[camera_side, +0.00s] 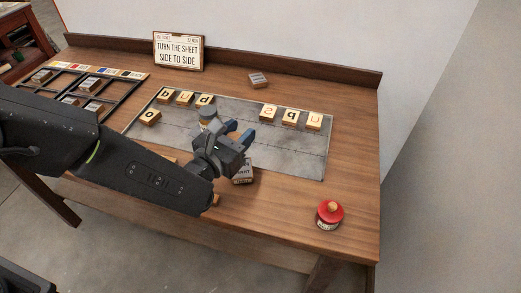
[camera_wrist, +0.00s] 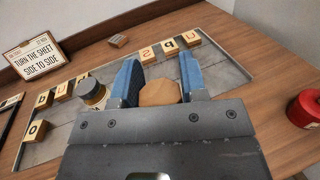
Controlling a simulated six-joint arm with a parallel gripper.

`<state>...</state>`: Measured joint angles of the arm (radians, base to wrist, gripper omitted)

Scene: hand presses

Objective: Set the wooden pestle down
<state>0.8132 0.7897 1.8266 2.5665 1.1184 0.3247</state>
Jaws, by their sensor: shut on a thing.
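The wooden pestle (camera_wrist: 160,93) shows in the wrist view as a rounded tan wooden end between the two blue fingers. My gripper (camera_wrist: 160,76) is shut on it. The rest of the pestle is hidden behind the gripper body. In the side view my gripper (camera_side: 239,130) is over the front middle of the grey sheet, and I cannot make out the pestle there. Whether the pestle touches the table cannot be told.
A jar (camera_side: 207,117) stands left of the gripper, several letter blocks (camera_side: 289,116) lie on the grey sheet (camera_side: 310,160), and a small labelled box (camera_side: 243,173) sits below the gripper. A red-topped pot (camera_side: 330,215) stands front right. The table's right side is mostly clear.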

